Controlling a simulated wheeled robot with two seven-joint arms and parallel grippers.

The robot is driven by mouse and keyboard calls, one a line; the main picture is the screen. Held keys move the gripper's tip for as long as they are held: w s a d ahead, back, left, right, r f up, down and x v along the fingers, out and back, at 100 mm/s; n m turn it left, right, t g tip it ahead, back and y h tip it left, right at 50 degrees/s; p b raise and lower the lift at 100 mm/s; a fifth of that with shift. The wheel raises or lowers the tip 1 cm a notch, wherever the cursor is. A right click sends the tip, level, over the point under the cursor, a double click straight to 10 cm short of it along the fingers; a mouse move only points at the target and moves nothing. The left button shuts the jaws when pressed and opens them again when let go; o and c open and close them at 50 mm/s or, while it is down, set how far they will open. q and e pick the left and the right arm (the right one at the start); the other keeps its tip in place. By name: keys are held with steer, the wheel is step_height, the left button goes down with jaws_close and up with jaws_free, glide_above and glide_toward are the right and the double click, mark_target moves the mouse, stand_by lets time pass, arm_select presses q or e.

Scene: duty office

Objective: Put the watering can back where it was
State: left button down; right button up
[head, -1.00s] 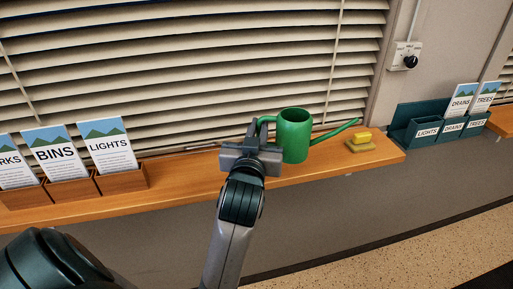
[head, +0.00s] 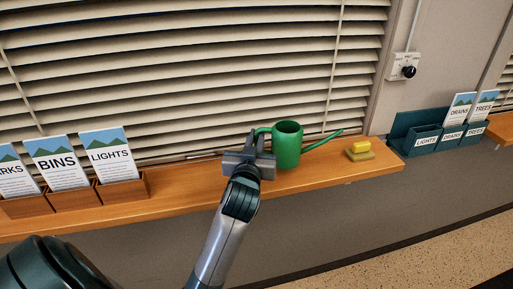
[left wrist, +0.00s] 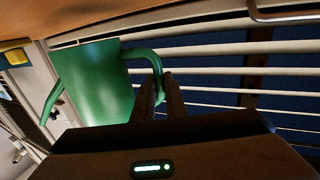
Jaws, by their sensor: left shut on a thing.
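The green watering can (head: 287,146) is upright at the wooden sill, its spout pointing right and its handle on the left. My left gripper (head: 256,146) is shut on its handle. In the left wrist view the can (left wrist: 95,82) appears turned on its side of the picture, with the handle between the fingers (left wrist: 162,98). The can's base is at or just above the sill; I cannot tell whether it touches. My right gripper is not in view.
A yellow block on a sponge-like pad (head: 360,150) lies right of the can on the wooden sill (head: 205,187). Wooden leaflet holders (head: 124,188) stand at the left, a teal leaflet rack (head: 421,142) at the right. Blinds (head: 190,80) hang behind. The sill between the holders and my gripper is clear.

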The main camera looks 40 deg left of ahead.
arm_select(q)
step_height(320, 180, down, 3)
steer(key=shift+f, duration=0.15)
steer(key=shift+f, duration=0.25)
steer(key=c, duration=1.8)
jaws_free()
